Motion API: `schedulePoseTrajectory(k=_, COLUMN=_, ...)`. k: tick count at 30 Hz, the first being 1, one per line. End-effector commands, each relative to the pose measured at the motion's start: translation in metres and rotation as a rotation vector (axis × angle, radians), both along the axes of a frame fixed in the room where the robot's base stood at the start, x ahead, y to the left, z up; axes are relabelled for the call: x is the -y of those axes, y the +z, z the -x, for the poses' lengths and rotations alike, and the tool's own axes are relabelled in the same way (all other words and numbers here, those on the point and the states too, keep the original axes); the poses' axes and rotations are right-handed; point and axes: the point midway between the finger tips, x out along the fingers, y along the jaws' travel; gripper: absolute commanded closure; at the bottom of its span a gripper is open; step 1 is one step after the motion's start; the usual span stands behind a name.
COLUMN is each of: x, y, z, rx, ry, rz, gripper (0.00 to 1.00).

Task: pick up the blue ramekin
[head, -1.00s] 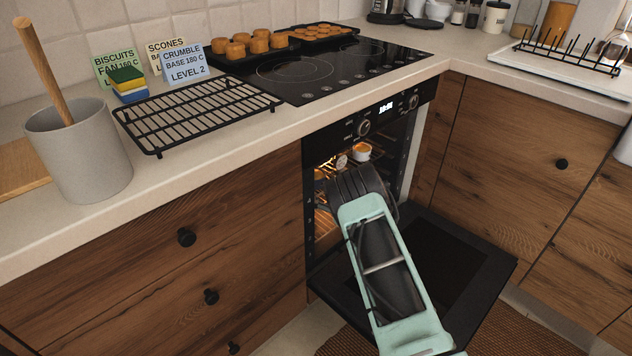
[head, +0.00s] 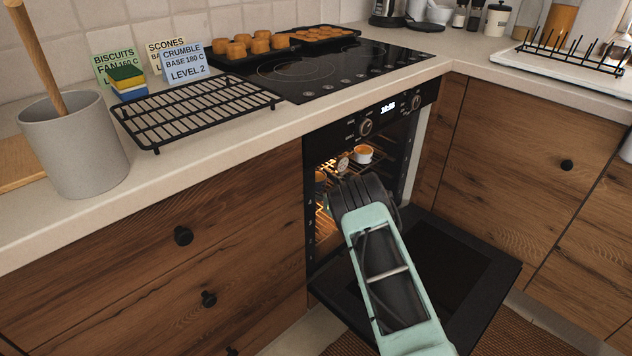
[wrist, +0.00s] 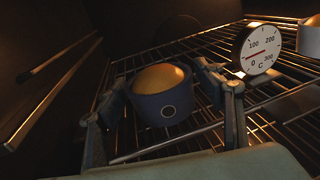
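The blue ramekin (wrist: 163,106) has a golden baked top and a round dark mark on its front. It stands upright on a wire rack inside the oven in the wrist view. My gripper (wrist: 163,80) is open, with one finger on each side of the ramekin. A gap shows on the right; on the left the finger is close, and I cannot tell if it touches. In the head view my gripper (head: 357,190) reaches into the oven opening, and its fingertips are hidden.
A dial thermometer (wrist: 260,50) stands on the rack (wrist: 285,85) right of the ramekin. A white ramekin (head: 363,154) sits farther right. Oven side rails (wrist: 45,95) run along the left wall. The open oven door (head: 465,265) lies below my arm.

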Motion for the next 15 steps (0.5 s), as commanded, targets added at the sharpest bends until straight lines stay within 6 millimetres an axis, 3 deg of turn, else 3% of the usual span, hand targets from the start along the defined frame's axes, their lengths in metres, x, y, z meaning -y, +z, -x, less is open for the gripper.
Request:
schedulePoseTrajectory(k=1, x=0.0001, y=0.0, z=0.0001, rx=0.0, ry=0.0, rz=0.0, gripper=0.46)
schedulePoseTrajectory(k=10, x=0.0, y=0.0, z=0.0002, rx=0.0, ry=0.0, rz=0.0, gripper=0.78)
schedulePoseTrajectory(k=15, x=0.0, y=0.0008, z=0.0, rx=0.002, ry=0.0, rz=-0.001, gripper=0.79)
